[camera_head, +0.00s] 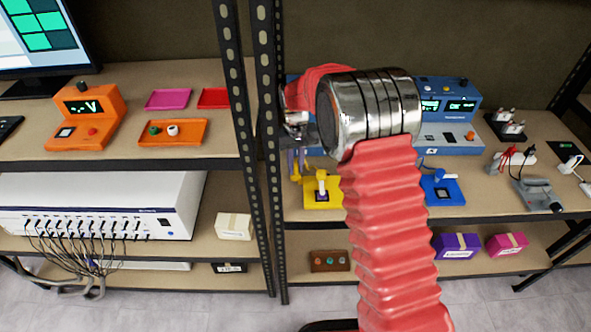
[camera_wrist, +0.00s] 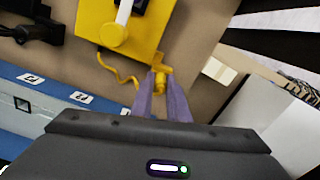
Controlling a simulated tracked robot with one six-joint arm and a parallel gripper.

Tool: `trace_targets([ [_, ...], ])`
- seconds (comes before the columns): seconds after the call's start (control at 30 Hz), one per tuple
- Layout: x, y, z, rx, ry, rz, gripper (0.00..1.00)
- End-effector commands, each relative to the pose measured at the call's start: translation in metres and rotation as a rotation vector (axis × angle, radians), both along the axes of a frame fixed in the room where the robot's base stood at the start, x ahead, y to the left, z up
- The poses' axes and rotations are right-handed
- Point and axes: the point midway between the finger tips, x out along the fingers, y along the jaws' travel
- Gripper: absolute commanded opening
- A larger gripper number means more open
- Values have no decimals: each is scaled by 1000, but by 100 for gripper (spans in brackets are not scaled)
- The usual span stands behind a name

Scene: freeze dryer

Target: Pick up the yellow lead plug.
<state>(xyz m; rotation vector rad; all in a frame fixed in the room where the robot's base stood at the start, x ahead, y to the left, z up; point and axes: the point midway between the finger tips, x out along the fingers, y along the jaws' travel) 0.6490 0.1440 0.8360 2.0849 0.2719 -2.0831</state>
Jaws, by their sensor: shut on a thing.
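The yellow lead plug (camera_wrist: 161,76) is between the tips of my gripper's purple fingers (camera_wrist: 161,88) in the wrist view. My gripper is shut on it. A yellow cord runs from near the plug toward the yellow box (camera_wrist: 95,32), which has a yellow knob and white lever on top. In the head view, my gripper (camera_head: 297,170) points down just left of the yellow box (camera_head: 315,202) on the right shelf. A bit of the plug (camera_head: 296,179) shows at the fingertips. I cannot tell whether the plug is clear of the shelf.
A dark shelf post (camera_head: 270,150) is close left of my gripper. The instrument's labelled face (camera_wrist: 60,92) is close in the wrist view.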

Motion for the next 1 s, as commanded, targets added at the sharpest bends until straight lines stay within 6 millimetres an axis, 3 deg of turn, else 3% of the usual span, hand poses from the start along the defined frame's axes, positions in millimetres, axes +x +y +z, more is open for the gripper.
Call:
trace_targets([
  [0.47,0,0,7,0,-1,0,0],
  [1.0,0,0,88,-1,-1,0,0],
])
